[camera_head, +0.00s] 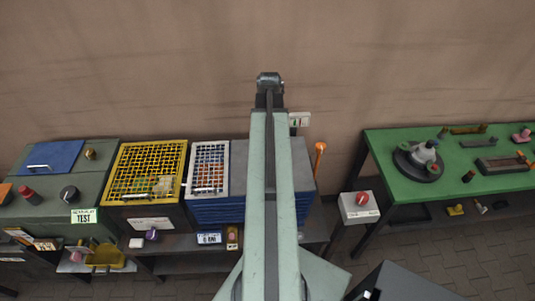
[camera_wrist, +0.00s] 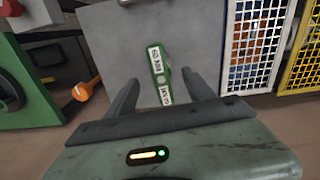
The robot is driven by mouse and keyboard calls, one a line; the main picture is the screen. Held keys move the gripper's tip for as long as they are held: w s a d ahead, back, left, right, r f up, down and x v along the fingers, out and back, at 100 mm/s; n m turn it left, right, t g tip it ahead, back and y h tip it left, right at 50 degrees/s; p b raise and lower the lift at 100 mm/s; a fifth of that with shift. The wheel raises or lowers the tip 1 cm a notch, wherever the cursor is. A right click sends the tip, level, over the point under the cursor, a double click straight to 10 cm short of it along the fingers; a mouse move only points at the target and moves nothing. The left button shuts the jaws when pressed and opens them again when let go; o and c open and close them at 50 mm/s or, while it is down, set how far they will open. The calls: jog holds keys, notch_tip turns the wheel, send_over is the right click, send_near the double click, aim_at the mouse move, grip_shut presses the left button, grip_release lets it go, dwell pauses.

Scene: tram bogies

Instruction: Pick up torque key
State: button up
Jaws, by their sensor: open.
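My gripper (camera_wrist: 157,92) is open in the wrist view, with one dark finger on each side and nothing held. Between and beyond the fingers, a narrow green bar with white lettered labels (camera_wrist: 156,62) lies on a flat grey top (camera_wrist: 112,40). The lettering is too small to read surely. I cannot tell for certain whether this bar is the torque key. In the head view my arm covers the middle of the grey top (camera_head: 296,160) and hides the bar. My wrist (camera_head: 269,82) shows near the wall; the fingers are hidden there.
An orange-headed handle (camera_head: 320,148) stands beside the grey top; it also shows in the wrist view (camera_wrist: 87,90). White (camera_head: 208,168) and yellow (camera_head: 147,171) grilles lie to the left. A box with a red button (camera_head: 359,207) and a green table (camera_head: 395,175) are to the right.

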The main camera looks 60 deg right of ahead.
jog(key=f+b, duration=0.4)
jog(key=f, duration=0.1)
jog(key=d+f+b, duration=0.1)
jog(key=f+b, duration=0.1)
jog(key=shift+w+f+b, duration=0.25)
jog(key=shift+w+b, duration=0.05)
jog(key=shift+r, duration=0.15)
grip_shut()
